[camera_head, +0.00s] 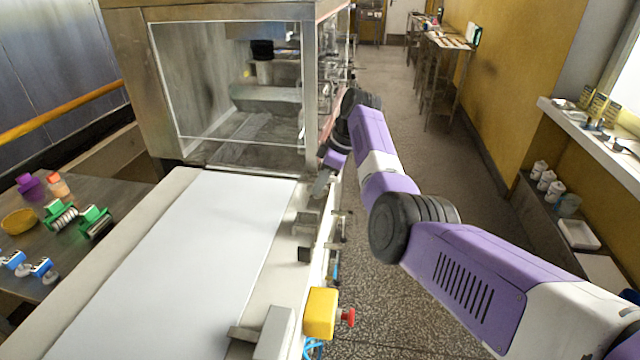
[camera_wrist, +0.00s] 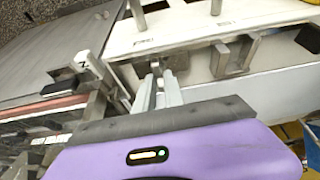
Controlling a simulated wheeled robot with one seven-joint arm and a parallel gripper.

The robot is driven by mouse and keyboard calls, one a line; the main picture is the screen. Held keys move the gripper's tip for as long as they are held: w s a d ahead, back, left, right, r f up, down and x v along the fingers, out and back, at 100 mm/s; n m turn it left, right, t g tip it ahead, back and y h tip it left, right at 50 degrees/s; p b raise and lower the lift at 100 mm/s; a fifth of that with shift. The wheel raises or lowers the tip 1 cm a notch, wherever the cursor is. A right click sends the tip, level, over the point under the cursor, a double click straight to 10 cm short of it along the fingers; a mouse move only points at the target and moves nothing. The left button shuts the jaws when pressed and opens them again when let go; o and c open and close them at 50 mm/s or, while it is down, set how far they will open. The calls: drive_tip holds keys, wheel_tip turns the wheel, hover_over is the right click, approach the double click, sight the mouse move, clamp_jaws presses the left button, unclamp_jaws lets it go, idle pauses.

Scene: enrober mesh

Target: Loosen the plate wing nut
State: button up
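In the wrist view, the two pale grey fingers of my gripper (camera_wrist: 158,84) stand a narrow gap apart. Their tips are close to a small metal piece (camera_wrist: 156,67) at the side of the machine. It may be the plate wing nut, but it is too small and too covered to be sure. I cannot tell whether the fingers touch or hold it. In the head view, my gripper (camera_head: 321,184) points down at the machine's right side, just past the corner of the clear-walled housing (camera_head: 240,85). The nut is not distinguishable there.
The white belt (camera_head: 165,265) runs in front of the housing. Metal brackets (camera_head: 305,223) and a yellow box with a red button (camera_head: 321,313) line its right edge. A side table (camera_head: 110,205) at left holds rollers and bottles. The aisle floor (camera_head: 400,110) is clear.

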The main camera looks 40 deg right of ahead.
drive_tip(key=o, duration=0.3)
drive_tip(key=b+v, duration=0.1)
drive_tip(key=v, duration=0.6)
drive_tip(key=shift+r, duration=0.35)
drive_tip(key=shift+s+d, duration=0.1)
drive_tip(key=shift+s, duration=0.05)
